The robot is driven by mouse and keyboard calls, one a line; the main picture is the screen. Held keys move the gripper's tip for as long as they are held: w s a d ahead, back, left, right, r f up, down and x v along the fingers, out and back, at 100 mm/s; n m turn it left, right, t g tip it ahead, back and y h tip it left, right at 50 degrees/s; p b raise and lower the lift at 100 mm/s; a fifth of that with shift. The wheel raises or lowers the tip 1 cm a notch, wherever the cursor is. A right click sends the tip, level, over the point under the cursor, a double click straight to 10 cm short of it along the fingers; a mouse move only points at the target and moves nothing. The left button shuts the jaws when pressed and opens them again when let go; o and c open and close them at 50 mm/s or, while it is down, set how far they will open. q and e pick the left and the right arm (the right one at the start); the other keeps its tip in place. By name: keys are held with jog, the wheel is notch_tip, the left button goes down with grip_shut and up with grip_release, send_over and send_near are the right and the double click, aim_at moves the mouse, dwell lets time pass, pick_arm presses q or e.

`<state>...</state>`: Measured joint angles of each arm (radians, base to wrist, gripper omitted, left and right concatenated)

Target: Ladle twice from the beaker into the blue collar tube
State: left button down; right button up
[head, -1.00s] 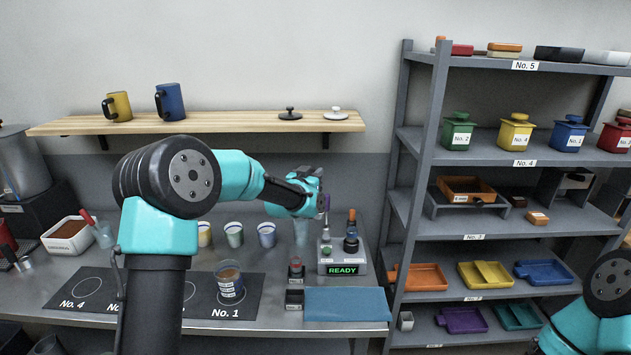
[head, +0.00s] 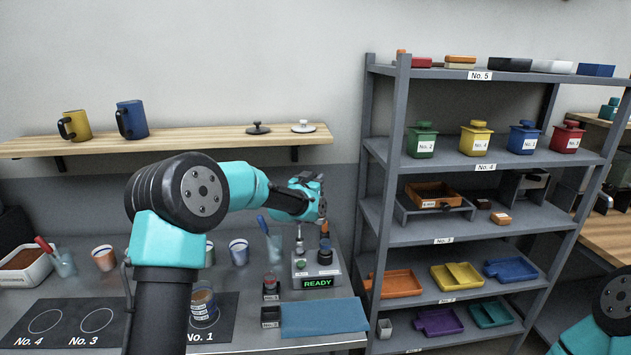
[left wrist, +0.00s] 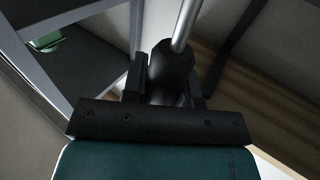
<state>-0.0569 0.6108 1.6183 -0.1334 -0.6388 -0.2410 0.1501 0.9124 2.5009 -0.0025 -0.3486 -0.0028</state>
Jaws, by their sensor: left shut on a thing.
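My left gripper (head: 318,207) is above the back of the bench, near the small READY device. In the left wrist view it is shut on a dark handle (left wrist: 171,72) with a thin metal rod; whether this is the ladle I cannot tell, as its far end is out of view. A clear glass vessel (head: 275,250) with a blue-handled tool stands just left of the device. A see-through cup with brown contents (head: 203,305) stands on the black mat at No. 1. I cannot make out which vessel is the beaker or the blue collar tube. My right gripper is out of view.
The READY device (head: 317,270) carries upright pieces close to my left gripper. Banded cups (head: 239,253) stand at the back. A blue cloth (head: 322,316) lies at the front. The wooden wall shelf (head: 200,140) and grey rack (head: 375,235) bound the space.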

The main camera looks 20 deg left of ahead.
pick_arm(q)
jog(key=shift+f, duration=0.3)
jog(key=s+d+f+m+h, duration=0.3)
jog(key=d+f+m, duration=0.4)
jog(key=m, duration=0.5)
jog(key=s+d+f+m+h, duration=0.4)
jog(key=d+f+m, duration=0.4)
jog(key=f+m, duration=0.2)
jog(key=shift+s+d+f+m+t+h, duration=0.15)
jog(key=shift+s+d+m+t+h, duration=0.2)
jog(key=shift+m+h, duration=0.4)
dwell(5.4)
